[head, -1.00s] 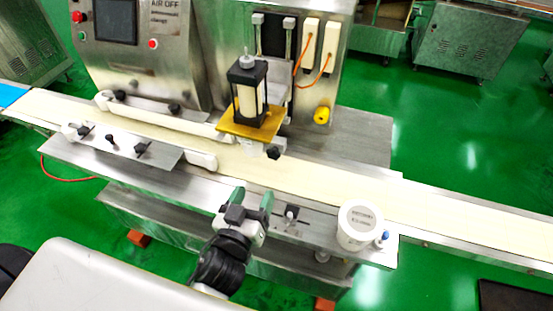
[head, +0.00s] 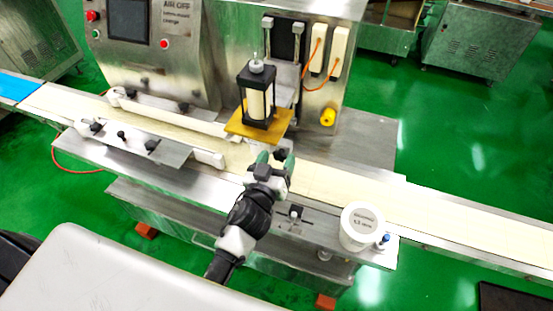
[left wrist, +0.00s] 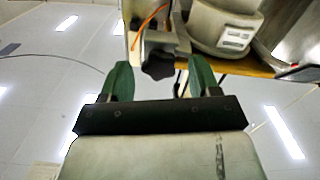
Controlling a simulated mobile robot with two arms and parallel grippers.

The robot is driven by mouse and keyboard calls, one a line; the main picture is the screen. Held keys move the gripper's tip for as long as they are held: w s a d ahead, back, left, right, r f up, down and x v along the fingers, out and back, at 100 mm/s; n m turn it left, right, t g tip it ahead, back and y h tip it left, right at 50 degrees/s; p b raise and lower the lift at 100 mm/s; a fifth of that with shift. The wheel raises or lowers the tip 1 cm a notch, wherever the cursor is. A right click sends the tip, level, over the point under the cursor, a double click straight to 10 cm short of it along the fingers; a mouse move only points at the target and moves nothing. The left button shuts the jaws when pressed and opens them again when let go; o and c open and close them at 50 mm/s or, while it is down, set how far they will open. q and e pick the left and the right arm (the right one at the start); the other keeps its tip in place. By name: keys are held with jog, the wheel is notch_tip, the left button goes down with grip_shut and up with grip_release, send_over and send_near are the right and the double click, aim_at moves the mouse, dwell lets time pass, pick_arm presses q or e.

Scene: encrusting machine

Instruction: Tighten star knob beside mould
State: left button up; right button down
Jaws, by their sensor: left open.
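The dark star knob (head: 281,154) sits just below the right side of the yellow mould plate (head: 240,128). It also shows in the left wrist view (left wrist: 159,65), on a pale bracket, between my finger tips in the picture. My left gripper (head: 276,161) is open, with green fingers pointing at the knob from the near side; in the left wrist view (left wrist: 161,76) no contact with the knob shows. The black-framed mould press (head: 257,95) with a pale cylinder stands on the plate. My right gripper is out of view.
The pale conveyor belt (head: 330,188) runs under the mould. A white tub (head: 362,228) stands on the near ledge at right. A guide bracket (head: 135,146) lies left.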

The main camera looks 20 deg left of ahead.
pick_arm(q)
jog(key=c, duration=0.9)
jog(key=m, duration=0.4)
jog(key=shift+d, duration=0.1)
jog(key=m, duration=1)
jog(key=shift+d+b, duration=0.1)
jog(key=shift+b, duration=0.25)
jog(key=m, duration=0.4)
jog(key=shift+f+m, duration=0.15)
jog(key=shift+m, duration=0.25)
